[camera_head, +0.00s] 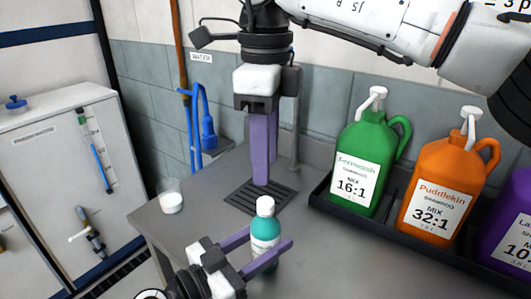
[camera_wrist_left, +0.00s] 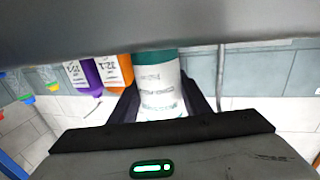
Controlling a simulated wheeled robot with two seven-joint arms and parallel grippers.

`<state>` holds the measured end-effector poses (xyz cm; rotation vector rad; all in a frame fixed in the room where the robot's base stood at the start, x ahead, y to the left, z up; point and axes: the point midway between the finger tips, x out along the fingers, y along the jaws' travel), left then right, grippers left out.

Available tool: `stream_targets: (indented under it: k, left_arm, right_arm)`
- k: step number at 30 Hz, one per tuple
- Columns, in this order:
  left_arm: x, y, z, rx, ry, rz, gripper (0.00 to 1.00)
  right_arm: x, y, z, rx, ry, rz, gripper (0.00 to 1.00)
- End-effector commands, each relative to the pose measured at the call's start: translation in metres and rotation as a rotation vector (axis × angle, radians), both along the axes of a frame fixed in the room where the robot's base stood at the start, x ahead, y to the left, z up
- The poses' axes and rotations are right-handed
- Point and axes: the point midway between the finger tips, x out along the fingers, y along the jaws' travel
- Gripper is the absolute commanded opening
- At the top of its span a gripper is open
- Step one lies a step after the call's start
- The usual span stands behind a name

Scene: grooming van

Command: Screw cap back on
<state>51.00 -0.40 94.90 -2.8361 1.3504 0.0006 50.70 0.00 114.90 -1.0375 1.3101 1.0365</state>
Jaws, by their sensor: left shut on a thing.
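A teal bottle (camera_head: 265,232) with a white label stands upright at the front of the grey counter. A white cap-like top (camera_head: 266,206) sits on it; I cannot tell how tightly it is seated. My left gripper (camera_head: 262,250) is shut on the bottle from the left, its purple fingers on either side of the body. In the left wrist view the bottle (camera_wrist_left: 160,85) lies between the fingers. My right gripper (camera_head: 264,175) points down above and behind the bottle, apart from it. Its purple fingers overlap in view, and nothing shows held in them.
A small clear cup (camera_head: 171,197) with white contents stands at the counter's left edge. A dark drain grate (camera_head: 258,197) lies behind the bottle. Green (camera_head: 364,165), orange (camera_head: 447,190) and purple (camera_head: 512,235) shampoo jugs stand in a black tray (camera_head: 385,237) at right.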

Motion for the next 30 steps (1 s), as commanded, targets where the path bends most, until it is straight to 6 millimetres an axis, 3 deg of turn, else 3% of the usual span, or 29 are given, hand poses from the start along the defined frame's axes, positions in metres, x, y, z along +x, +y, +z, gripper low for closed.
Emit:
stream_targets:
  k: [10,24,30]
  left_arm:
    - [0.000,0.000,0.000,0.000,0.000,0.000,0.00]
    - [0.000,0.000,0.000,0.000,0.000,0.000,0.00]
    - [0.000,0.000,0.000,0.000,0.000,0.000,0.00]
  right_arm:
    - [0.000,0.000,-0.005,0.000,0.000,-0.003,0.39]
    - [0.000,0.000,-0.070,0.000,0.001,-0.004,0.39]
    - [0.000,0.000,-0.080,0.000,-0.001,-0.004,0.39]
